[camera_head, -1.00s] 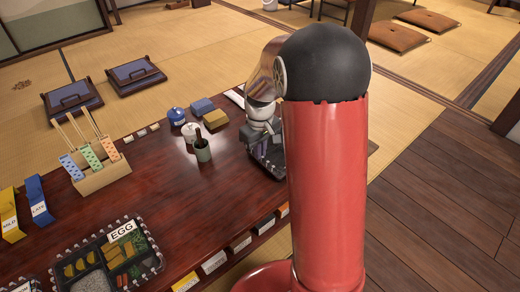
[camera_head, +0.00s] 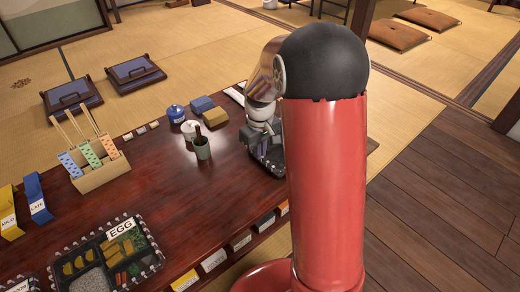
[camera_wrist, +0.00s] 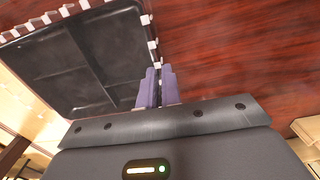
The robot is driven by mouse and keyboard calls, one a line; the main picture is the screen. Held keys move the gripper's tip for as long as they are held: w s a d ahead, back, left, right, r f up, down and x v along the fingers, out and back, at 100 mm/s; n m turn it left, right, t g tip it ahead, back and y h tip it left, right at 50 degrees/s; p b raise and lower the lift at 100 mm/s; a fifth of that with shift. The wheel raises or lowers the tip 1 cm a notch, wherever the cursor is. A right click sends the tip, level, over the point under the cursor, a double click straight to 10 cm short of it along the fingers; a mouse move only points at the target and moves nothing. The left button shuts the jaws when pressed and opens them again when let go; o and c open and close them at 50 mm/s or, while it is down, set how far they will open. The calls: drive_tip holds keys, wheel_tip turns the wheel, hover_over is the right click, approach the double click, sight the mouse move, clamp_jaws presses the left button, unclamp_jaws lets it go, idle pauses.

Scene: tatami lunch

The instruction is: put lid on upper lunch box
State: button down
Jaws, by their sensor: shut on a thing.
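My gripper (camera_wrist: 155,88) has its two purple fingers close together at the right edge of a dark panel with a white-dashed rim, which I take to be the lid (camera_wrist: 85,60). The fingers are shut on that edge. Whether a box lies under the lid is unclear. An open lunch box (camera_head: 158,262) with food and an EGG label stands at lower left; another (camera_head: 20,286) is cut off at the corner.
A wooden holder (camera_head: 105,177) with patterned packets and sticks stands at left on the table. A green cup (camera_head: 202,149), a blue pot (camera_head: 176,114) and folded cloths (camera_head: 205,108) stand at the back. The table middle (camera_head: 165,205) is clear.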

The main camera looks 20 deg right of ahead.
drive_tip(key=shift+f, duration=0.5)
idle(1.0)
drive_tip(key=c, duration=0.9)
unclamp_jaws()
drive_tip(key=shift+c, duration=0.2)
drive_tip(key=shift+r, duration=0.15)
drive_tip(key=shift+r+p, duration=3)
drive_tip(key=shift+r, duration=0.9)
